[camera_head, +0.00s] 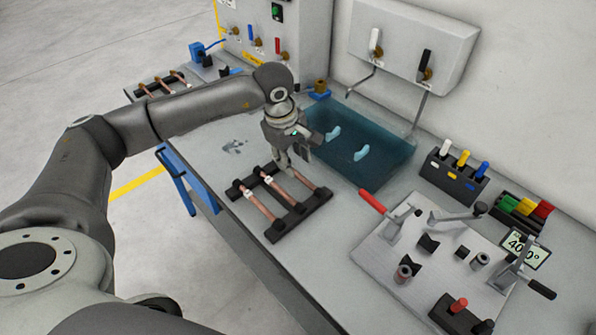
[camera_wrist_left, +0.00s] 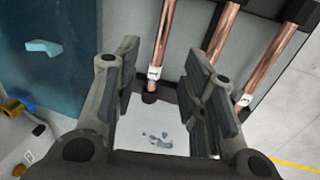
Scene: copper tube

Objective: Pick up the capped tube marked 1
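A black rack (camera_head: 288,226) on the bench holds several copper tubes, some with white tags. My left gripper (camera_head: 293,163) is above the rack's far side, pointing down. In the left wrist view its two fingers (camera_wrist_left: 166,78) are open and apart, with nothing held. One tagged copper tube (camera_wrist_left: 166,38) shows between and beyond the fingers, its end in a black holder. A second tube (camera_wrist_left: 228,33) is partly hidden by the right-hand finger. A third tube (camera_wrist_left: 268,66) with a white tag lies farther right. The tag numbers are too small to read. My right gripper is not in view.
A blue translucent tray (camera_head: 388,172) with light blue pieces lies behind the rack. A fixture plate (camera_head: 385,262) with clamps and a red handle is to the right. Another tube rack (camera_head: 163,84) stands at the far left. Bare bench lies left of the near rack.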

